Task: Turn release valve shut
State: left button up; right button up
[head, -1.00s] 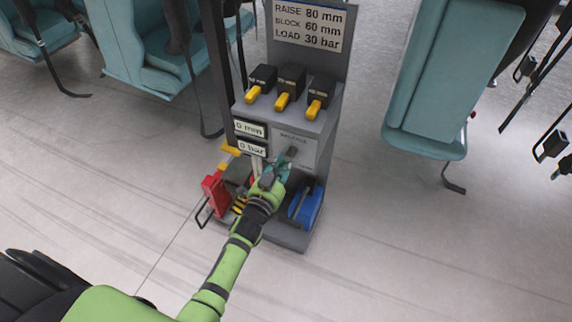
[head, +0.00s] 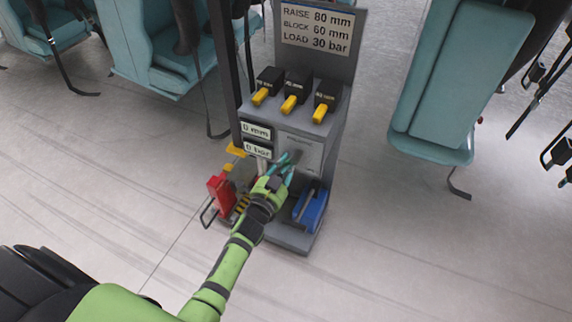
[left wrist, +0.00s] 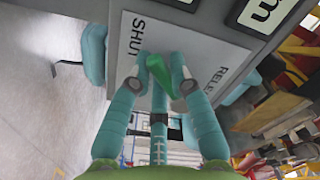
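The release valve is on the front plate (head: 308,150) of the grey console. In the left wrist view the plate (left wrist: 200,42) reads SHUT on the left and "RELE…" on the right. A green valve handle (left wrist: 163,78) stands out from the plate, tilted between the two words. My left gripper (head: 287,164) is at the plate. In the left wrist view its teal fingers (left wrist: 163,72) are apart, one on each side of the handle. A gap seems to show beside the handle; firm contact is not clear. My right gripper is in neither view.
Three yellow-handled levers (head: 290,104) stand on the console above the valve. Two displays read 0 mm (head: 256,131) and 0 bar (head: 257,150). A red item (head: 221,194) and a blue item (head: 310,211) sit low on either side. Teal seats (head: 455,85) flank the console.

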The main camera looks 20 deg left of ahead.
pick_arm(q)
jog(key=o, duration=0.4)
jog(key=shift+o, duration=0.2)
jog(key=s, duration=1.2)
jog(key=shift+a, duration=0.25)
